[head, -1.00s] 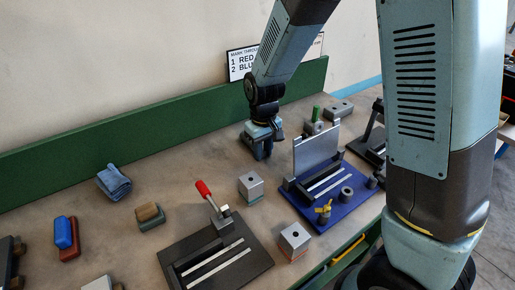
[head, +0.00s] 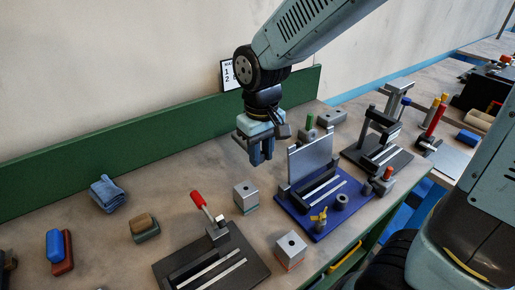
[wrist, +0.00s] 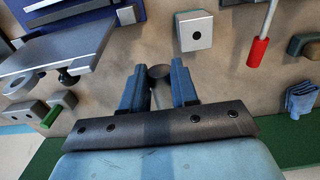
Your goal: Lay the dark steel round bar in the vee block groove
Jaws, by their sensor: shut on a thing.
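My gripper (head: 261,160) points down over the back part of the bench, behind a grey cube block (head: 245,197) and left of the upright steel plate. In the wrist view my gripper (wrist: 158,78) has its two blue fingers either side of a dark round end, the dark steel round bar (wrist: 158,71). The bar is held between them, its length mostly hidden. In the head view I cannot make out the bar. A low grey block (head: 331,117) stands at the back right, but I cannot tell whether it is the vee block; no vee groove shows clearly.
A blue base (head: 318,222) carries an upright plate (head: 311,158). In front are a dark fixture (head: 211,270) with a red-handled lever (head: 198,199) and another cube block (head: 291,249). A green backboard (head: 150,144) runs behind. A blue cloth (head: 107,194) lies left.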

